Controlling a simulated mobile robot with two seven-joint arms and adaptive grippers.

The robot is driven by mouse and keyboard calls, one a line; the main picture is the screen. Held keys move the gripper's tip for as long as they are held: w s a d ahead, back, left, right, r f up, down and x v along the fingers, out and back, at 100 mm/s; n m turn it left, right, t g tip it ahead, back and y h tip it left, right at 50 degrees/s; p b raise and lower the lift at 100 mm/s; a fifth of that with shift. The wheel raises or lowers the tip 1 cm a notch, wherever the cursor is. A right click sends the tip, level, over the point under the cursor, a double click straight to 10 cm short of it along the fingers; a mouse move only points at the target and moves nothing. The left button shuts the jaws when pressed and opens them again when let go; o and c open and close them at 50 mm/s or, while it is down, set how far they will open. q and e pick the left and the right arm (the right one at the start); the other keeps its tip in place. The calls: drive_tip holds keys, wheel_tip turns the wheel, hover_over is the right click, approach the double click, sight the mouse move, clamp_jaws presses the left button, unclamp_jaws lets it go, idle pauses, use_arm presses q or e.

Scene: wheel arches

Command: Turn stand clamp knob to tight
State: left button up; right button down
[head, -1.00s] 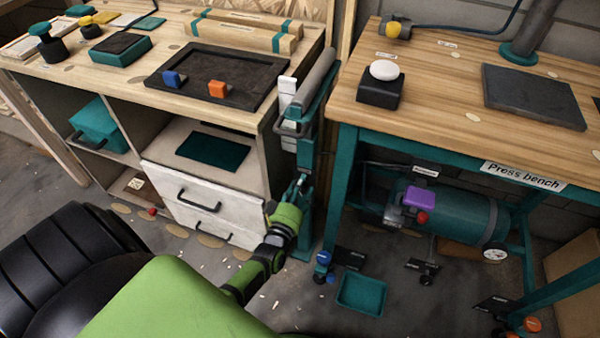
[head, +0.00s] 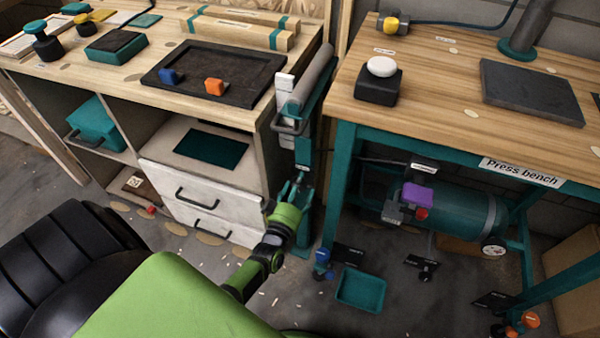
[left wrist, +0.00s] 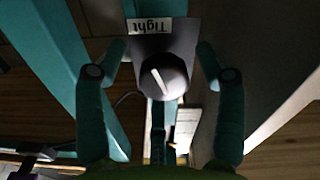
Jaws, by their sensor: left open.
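The stand clamp knob (left wrist: 165,75) is a dark round knob with a white pointer line, on a dark plate in the left wrist view. A white label (left wrist: 157,25) reading "Tight", upside down, sits above it; the pointer line is tilted and leans a little left of the label. My left gripper (left wrist: 162,52) is open, its teal fingers on either side of the knob with gaps showing. In the head view my left gripper (head: 298,186) is at the teal stand (head: 305,150) between the two benches; the knob is not discernible there. My right gripper is not in view.
A wooden bench with a white drawer unit (head: 200,197) stands left of the stand. The press bench (head: 450,75) stands right, with a teal tank (head: 465,217) beneath. A teal tray (head: 361,289) and small knobbed fixtures (head: 322,265) are on the floor.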

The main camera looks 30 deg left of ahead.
use_arm(q)
drive_tip(key=v, duration=1.1)
drive_tip(key=shift+s+d, duration=0.2)
drive_tip(key=shift+s, duration=0.05)
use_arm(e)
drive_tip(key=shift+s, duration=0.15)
